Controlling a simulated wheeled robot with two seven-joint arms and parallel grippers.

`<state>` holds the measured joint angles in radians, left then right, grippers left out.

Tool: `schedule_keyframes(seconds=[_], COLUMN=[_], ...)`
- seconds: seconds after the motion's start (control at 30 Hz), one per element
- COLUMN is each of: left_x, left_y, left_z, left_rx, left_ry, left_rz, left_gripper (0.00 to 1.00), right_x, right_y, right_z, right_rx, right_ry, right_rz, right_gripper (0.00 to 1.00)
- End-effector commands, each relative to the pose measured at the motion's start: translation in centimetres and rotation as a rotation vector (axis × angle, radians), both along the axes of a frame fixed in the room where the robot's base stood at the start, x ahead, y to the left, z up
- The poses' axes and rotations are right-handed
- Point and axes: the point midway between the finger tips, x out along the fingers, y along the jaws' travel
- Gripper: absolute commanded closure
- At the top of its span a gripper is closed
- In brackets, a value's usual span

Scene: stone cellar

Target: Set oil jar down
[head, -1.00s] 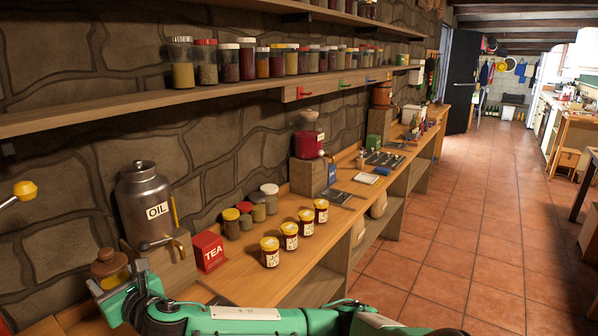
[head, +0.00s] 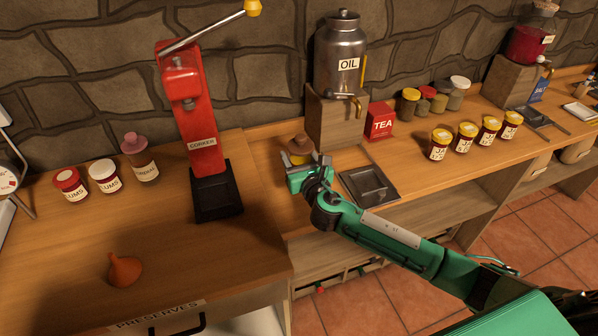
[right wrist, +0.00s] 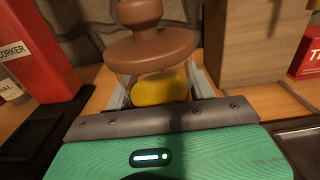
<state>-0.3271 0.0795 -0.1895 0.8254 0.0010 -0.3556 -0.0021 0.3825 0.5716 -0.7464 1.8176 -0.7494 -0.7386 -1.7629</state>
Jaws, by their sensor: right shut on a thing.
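The oil jar (head: 298,145) has a brown knobbed stopper and yellow contents. My right gripper (head: 307,168) is shut on it, just left of the wooden block under the OIL urn. The right wrist view shows the jar's yellow oil (right wrist: 160,90) between my two fingers (right wrist: 160,92), with the stopper above them. The jar looks upright. Its base is hidden by the gripper, so I cannot tell whether it touches the counter (head: 262,190). My left gripper is not in view.
A red corker (head: 195,110) stands left of the jar. The metal OIL urn (head: 340,55) sits on a wooden block (head: 330,122) to the right, beside a red TEA tin (head: 381,123). A dark tray (head: 369,184) lies in front.

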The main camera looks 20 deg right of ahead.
Motion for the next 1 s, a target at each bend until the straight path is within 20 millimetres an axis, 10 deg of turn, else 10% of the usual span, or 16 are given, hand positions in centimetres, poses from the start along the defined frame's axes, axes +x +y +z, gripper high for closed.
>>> schedule_keyframes(seconds=[0.43,0.83,0.87,1.0], left_x=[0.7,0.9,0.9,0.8], left_y=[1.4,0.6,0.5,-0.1], left_z=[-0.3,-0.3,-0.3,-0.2], left_rx=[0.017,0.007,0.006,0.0], left_ry=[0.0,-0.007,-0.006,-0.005], left_rz=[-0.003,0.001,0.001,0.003], left_gripper=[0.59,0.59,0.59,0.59], right_x=[0.0,0.0,0.0,0.0], right_y=[-0.1,0.0,0.0,0.0], right_z=[-4.9,-5.4,-5.5,-5.4], right_rx=[0.0,0.001,0.0,0.0], right_ry=[-0.003,-0.003,-0.002,-0.002], right_rz=[-0.002,-0.001,-0.001,-0.001], right_gripper=[0.81,0.81,0.43,0.23])
